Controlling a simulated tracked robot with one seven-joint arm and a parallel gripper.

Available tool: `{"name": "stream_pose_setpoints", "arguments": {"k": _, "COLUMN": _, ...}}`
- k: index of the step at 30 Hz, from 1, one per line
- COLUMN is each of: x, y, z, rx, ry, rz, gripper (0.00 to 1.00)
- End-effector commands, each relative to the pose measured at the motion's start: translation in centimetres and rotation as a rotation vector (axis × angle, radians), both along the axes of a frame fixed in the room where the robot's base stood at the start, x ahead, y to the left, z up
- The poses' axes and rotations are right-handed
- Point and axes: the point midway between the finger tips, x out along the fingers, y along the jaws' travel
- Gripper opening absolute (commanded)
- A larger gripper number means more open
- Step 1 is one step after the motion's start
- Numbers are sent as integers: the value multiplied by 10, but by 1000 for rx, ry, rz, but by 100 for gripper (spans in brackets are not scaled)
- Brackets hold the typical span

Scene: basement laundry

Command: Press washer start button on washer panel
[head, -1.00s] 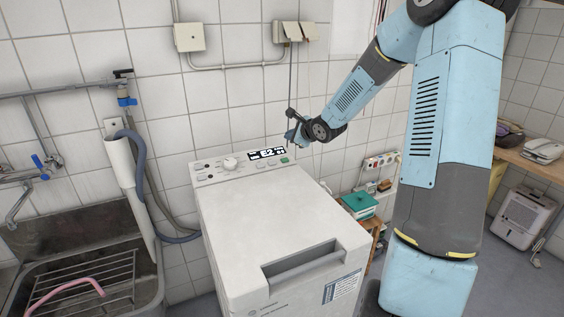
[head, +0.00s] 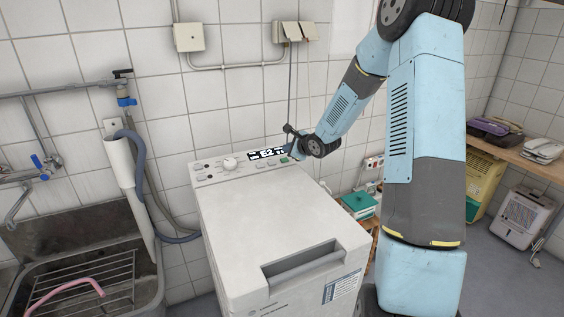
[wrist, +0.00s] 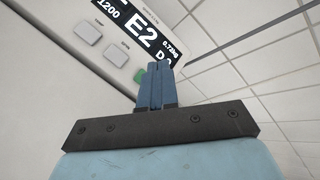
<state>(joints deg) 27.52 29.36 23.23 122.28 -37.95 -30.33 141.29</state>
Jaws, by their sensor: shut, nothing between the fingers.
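The white washer (head: 275,225) stands against the tiled wall, with its panel (head: 215,171) along the back edge of its top. A green button (head: 285,160) sits at the panel's right end below a black display (head: 268,153) reading E2. In the wrist view the green button (wrist: 139,75) is partly hidden behind my gripper (wrist: 162,68), whose blue fingers are closed together with nothing between them. The fingertips are close beside the button and overlap the display's lower edge in this view. I cannot tell whether they touch the panel. The head view shows my gripper (head: 297,150) above the panel's right end.
Two grey buttons (wrist: 88,31) lie left of the green one. A sink (head: 100,262) with hoses stands left of the washer. A teal-lidded box (head: 359,202) stands to its right.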

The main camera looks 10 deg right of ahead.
Motion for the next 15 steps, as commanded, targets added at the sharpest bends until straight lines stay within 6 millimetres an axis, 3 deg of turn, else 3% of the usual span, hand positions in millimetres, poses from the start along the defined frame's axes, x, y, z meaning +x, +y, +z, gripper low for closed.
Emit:
{"name": "stream_pose_setpoints", "arguments": {"k": 6, "x": 5, "y": 1, "z": -19, "rx": 2, "ry": 0, "rz": 0, "gripper": 0}}
{"name": "stream_pose_setpoints", "arguments": {"k": 15, "x": 8, "y": 2, "z": -26, "rx": 1, "ry": -1, "rz": -1, "gripper": 0}}
